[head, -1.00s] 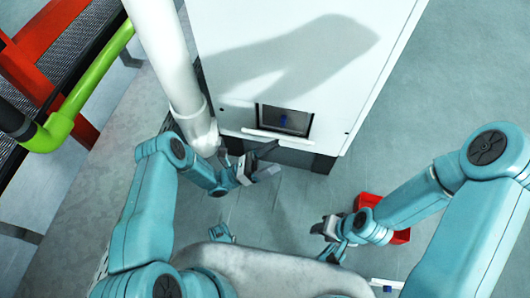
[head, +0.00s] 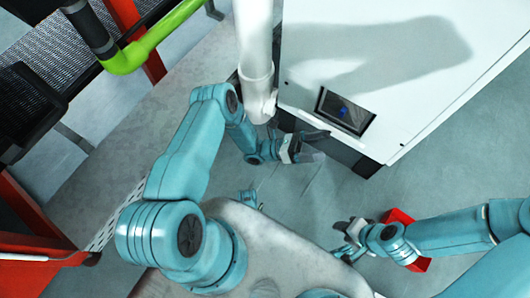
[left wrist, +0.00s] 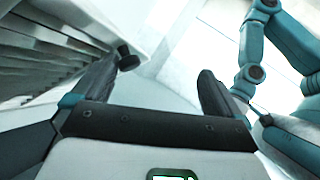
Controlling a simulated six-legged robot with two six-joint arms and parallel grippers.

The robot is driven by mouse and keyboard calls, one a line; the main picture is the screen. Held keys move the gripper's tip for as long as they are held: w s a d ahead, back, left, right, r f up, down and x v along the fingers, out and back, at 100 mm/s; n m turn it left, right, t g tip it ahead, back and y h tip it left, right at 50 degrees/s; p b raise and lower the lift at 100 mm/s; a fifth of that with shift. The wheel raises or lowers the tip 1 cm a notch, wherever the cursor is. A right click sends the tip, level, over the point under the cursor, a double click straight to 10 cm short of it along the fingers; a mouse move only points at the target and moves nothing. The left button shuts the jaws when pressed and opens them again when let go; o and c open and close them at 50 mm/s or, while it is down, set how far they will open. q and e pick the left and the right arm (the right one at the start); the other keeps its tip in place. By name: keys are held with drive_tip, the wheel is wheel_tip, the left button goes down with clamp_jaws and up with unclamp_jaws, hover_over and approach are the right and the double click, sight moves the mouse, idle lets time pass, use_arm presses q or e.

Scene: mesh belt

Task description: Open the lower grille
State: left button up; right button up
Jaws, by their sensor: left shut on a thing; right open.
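A slatted grille (left wrist: 45,50) fills the upper left of the left wrist view, with a black knob (left wrist: 127,57) beside the left fingertip. My left gripper (head: 313,145) is low at the front of the white cabinet (head: 400,60). In the left wrist view my left gripper (left wrist: 165,80) shows its fingers spread around the knob's end of the grille; the exact contact is hard to see. The grille itself is hard to make out in the head view. My right gripper (head: 345,240) is open and empty, away from the cabinet.
A dark window (head: 343,110) is set in the cabinet. A white pipe (head: 255,50) stands at its left. A red box (head: 400,220) is on the floor by my right gripper. A green pipe (head: 150,40) and a mesh belt (head: 45,85) are at left.

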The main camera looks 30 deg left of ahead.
use_arm(q)
drive_tip(key=shift+s+a+r, duration=0.1)
drive_tip(key=shift+a+r, duration=0.1)
drive_tip(key=shift+a, duration=0.25)
drive_tip(key=shift+s+a+r, duration=0.1)
drive_tip(key=shift+a+r, duration=0.05)
drive_tip(key=shift+a, duration=0.25)
drive_tip(key=shift+s+a, duration=0.55)
drive_tip(key=shift+a, duration=0.1)
drive_tip(key=c, duration=0.4)
drive_tip(key=shift+s+d+r+b+v, duration=0.2)
drive_tip(key=shift+s+b+v, duration=0.4)
drive_tip(key=shift+v, duration=1.75)
drive_tip(key=shift+s+d+r+b+v, duration=0.15)
drive_tip(key=shift+s+b+v, duration=0.4)
drive_tip(key=shift+v, duration=1.8)
drive_tip(key=shift+s+d+r+b+v, duration=0.1)
drive_tip(key=shift+s+r+b+v, duration=0.45)
drive_tip(key=shift+v, duration=1.75)
drive_tip(key=shift+c, duration=0.2)
drive_tip(key=shift+w+f, duration=0.2)
drive_tip(key=shift+f, duration=0.1)
drive_tip(key=shift+b, duration=0.3)
